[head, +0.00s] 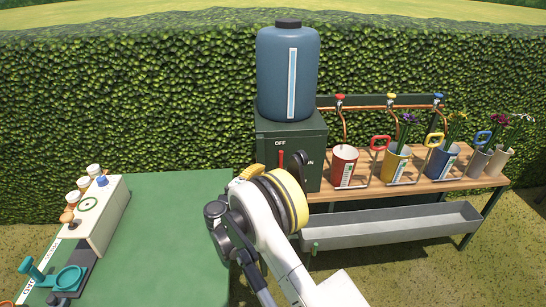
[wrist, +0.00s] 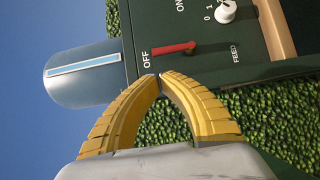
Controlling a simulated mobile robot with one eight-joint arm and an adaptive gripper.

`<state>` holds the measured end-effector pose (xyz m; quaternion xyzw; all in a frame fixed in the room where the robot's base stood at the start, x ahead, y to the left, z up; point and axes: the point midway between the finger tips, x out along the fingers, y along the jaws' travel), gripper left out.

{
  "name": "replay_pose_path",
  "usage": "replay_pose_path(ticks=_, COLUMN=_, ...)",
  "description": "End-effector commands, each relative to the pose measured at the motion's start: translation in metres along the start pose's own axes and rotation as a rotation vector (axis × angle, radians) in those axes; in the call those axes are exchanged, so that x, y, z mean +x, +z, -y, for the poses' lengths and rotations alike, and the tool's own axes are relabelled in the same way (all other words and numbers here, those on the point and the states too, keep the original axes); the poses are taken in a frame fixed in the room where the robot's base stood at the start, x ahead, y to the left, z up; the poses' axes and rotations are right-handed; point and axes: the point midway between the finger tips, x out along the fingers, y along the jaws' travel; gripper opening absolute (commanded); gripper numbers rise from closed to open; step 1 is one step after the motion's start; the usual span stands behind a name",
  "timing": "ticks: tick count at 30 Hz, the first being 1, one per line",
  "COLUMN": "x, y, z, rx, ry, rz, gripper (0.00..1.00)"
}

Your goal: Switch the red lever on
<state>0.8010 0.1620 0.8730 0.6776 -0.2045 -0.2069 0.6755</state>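The red lever (wrist: 175,49) is on the front of a dark green box (head: 310,135). In the wrist view, which is turned on its side, its handle reaches to the OFF label. In the head view the lever (head: 281,158) is small, just below the word OFF. My gripper (wrist: 160,77) has yellow curved fingers with their tips together, nothing between them. The tips appear just short of the lever, beside the OFF end; contact cannot be made out. In the head view my arm hides most of the gripper and the box's lower left.
A white knob (wrist: 225,11) and a FEED label share the panel. A blue tank (head: 288,75) stands on the box. To the right, a wooden bench (head: 420,190) holds coloured buckets under taps. A metal trough (head: 395,226) is below. A green table (head: 170,225) is left.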

Motion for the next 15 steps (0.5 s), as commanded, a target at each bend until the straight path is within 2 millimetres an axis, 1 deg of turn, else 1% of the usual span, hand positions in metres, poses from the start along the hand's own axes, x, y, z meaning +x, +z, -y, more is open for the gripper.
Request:
replay_pose_path(ticks=11, x=0.0, y=-0.001, z=0.002, rx=-0.003, ry=0.005, rz=-0.001, gripper=0.0)
replay_pose_path(ticks=15, x=0.01, y=-0.001, z=0.003, rx=-0.002, ry=0.005, rz=0.0, gripper=0.0)
